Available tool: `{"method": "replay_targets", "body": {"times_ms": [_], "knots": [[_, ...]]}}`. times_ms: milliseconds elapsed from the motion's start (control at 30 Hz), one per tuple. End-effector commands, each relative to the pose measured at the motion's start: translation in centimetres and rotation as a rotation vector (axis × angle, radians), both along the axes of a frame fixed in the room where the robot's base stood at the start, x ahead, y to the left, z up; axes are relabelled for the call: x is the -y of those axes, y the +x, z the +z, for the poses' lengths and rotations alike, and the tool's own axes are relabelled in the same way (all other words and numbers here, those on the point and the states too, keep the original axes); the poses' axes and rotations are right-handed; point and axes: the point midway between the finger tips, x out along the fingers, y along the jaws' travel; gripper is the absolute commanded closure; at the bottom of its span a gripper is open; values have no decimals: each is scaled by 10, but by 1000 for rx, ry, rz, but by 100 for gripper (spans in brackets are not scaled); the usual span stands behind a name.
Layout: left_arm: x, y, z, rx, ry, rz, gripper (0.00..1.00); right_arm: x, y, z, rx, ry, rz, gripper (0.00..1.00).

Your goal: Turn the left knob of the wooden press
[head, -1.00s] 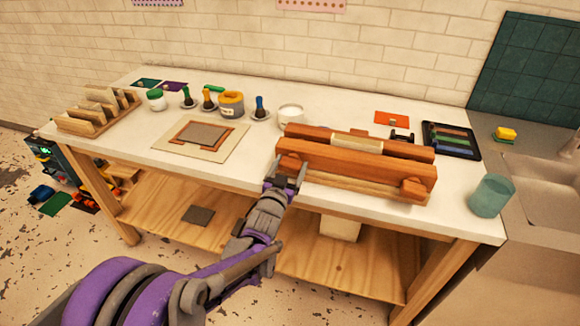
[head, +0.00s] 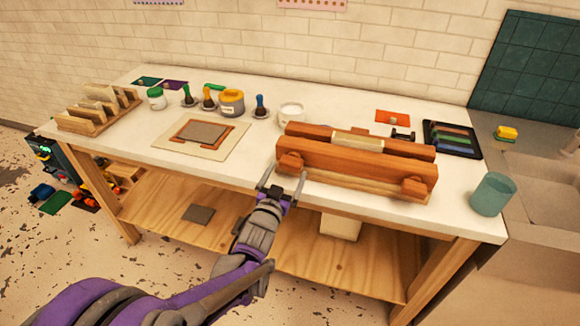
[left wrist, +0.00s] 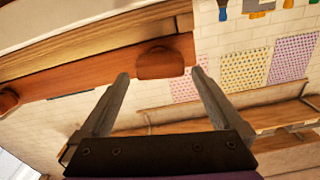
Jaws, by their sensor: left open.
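The wooden press (head: 355,160) sits on the right half of the white table, a reddish-brown block with a pale roller or bar on top. Its left knob (head: 290,162) is on the front face at the left end, and its right knob (head: 414,188) at the right end. My left gripper (head: 283,182) is open and empty, just in front of and slightly below the left knob. In the left wrist view the left knob (left wrist: 164,63) lies between and just beyond the two spread fingertips (left wrist: 160,73), with no contact visible. My right gripper is not in view.
The white table (head: 110,150) also holds a square frame board (head: 200,137), a wooden rack (head: 98,110), jars and brushes at the back. A teal cup (head: 493,194) stands at the right front corner. A wooden lower shelf (head: 180,205) runs below the tabletop.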

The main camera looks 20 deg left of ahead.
Motion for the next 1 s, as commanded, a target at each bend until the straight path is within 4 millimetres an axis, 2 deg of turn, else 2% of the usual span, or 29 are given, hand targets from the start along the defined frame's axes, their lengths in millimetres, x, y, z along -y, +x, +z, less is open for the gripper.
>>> {"method": "replay_targets", "body": {"times_ms": [100,333,500,1000], "knots": [[-1,-26,0,0,1,0,0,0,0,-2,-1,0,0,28],[-2,-58,0,0,1,0,0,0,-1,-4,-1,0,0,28],[-2,-65,0,0,1,0,0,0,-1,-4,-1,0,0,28],[-3,-67,0,-19,-1,7,0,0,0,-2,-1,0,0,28]]}}
